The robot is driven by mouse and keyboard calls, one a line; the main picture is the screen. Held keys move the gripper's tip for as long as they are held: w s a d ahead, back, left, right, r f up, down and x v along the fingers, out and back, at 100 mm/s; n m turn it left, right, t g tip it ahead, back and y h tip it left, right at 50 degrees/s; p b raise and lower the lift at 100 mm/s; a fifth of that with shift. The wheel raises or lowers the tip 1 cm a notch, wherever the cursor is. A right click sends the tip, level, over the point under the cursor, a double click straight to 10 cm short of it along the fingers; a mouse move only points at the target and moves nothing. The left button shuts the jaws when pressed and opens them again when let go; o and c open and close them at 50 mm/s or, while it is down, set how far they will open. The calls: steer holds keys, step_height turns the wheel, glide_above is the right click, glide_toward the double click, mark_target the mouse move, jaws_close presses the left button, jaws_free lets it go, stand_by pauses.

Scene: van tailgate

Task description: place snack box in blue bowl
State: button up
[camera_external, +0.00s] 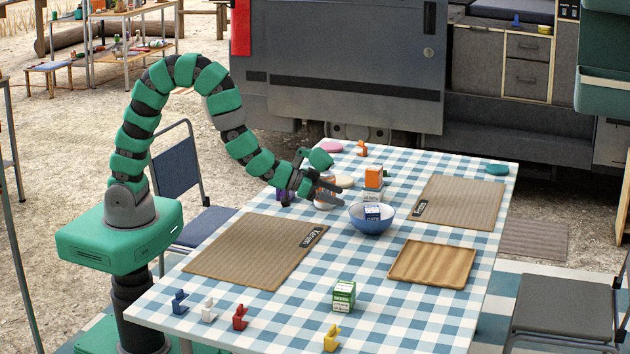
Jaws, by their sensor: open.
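The blue bowl (360,228) stands on the checked table, right of centre. A small dark blue and white box (372,212) sits inside it, its top showing above the rim. I cannot read its label, so I cannot tell if it is the snack box. My gripper (333,192) is open, just left of and above the bowl, apart from the box. An orange box (374,176) stands behind the bowl, and a green and white box (344,294) stands near the front of the table. A white and orange item (323,204) is partly hidden by my gripper.
Brown placemats lie at left (250,250) and right (460,203). A wooden tray (432,264) lies right of the bowl. Several small coloured figures, including a red one (240,318), stand along the front edge. A purple item (284,195) is beside my wrist. Chairs flank the table.

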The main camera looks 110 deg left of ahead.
steer(key=w+d+r+m+t+h, duration=0.1)
steer(key=d+r, duration=0.3)
steer(key=r, duration=0.6)
steer(key=d+r+m+h, duration=0.1)
steer(key=d+r, duration=0.3)
steer(key=r, duration=0.7)
steer(key=w+d+r+m+t+h, duration=0.1)
steer(key=d+r, duration=0.3)
steer(key=r, duration=0.6)
steer(key=s+d+r+h, duration=0.1)
steer(key=s+d+r, duration=0.2)
steer(key=s+r, duration=0.5)
steer(key=s+d+r+m+t+h, duration=0.1)
steer(key=s+d+r, duration=0.2)
steer(key=s+r, duration=0.5)
step_height(320, 180, up, 6)
steer(key=shift+s+d+r, duration=0.2)
steer(key=shift+d+r, duration=0.05)
steer(key=shift+d, duration=0.1)
